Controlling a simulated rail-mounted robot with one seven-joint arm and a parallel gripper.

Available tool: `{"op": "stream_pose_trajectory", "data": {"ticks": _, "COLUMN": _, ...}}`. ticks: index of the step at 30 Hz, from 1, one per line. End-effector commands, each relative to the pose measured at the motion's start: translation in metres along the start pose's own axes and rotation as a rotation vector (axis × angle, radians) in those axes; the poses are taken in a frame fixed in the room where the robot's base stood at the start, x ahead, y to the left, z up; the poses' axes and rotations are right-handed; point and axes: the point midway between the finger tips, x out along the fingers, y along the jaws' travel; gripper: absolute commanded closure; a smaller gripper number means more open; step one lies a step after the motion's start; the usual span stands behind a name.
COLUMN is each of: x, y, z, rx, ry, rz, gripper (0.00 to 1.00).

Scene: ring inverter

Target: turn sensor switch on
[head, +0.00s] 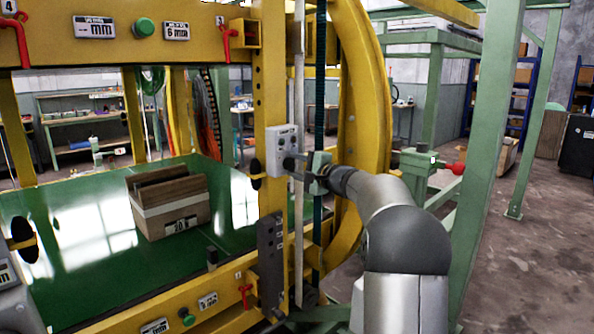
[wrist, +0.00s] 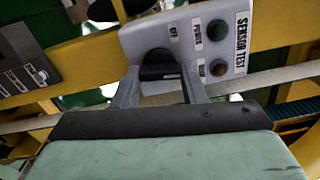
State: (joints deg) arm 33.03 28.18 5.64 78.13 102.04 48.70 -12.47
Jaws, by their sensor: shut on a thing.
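The grey SENSOR TEST box (head: 281,138) is mounted on a yellow upright of the ring machine. My gripper (head: 290,166) reaches the lower part of the box from the right. In the wrist view my gripper (wrist: 160,76) has its two grey fingers either side of the switch's black handle and is shut on it. The small label by the switch is hard to read.
A large yellow ring (head: 365,100) stands just behind my arm. A green post (head: 492,140) stands to the right. A dark control plate (head: 270,262) sits below the box. A cardboard-coloured block (head: 172,208) rests on the green table (head: 75,245) at left.

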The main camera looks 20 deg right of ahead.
Motion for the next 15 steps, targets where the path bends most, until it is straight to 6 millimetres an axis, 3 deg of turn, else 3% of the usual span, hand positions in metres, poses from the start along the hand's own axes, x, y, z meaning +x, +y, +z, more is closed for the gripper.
{"op": "stream_pose_trajectory", "data": {"ticks": 15, "x": -0.0001, "y": 0.0019, "z": 0.0003, "rx": 0.417, "ry": 0.000, "rz": 0.001, "gripper": 0.85}}
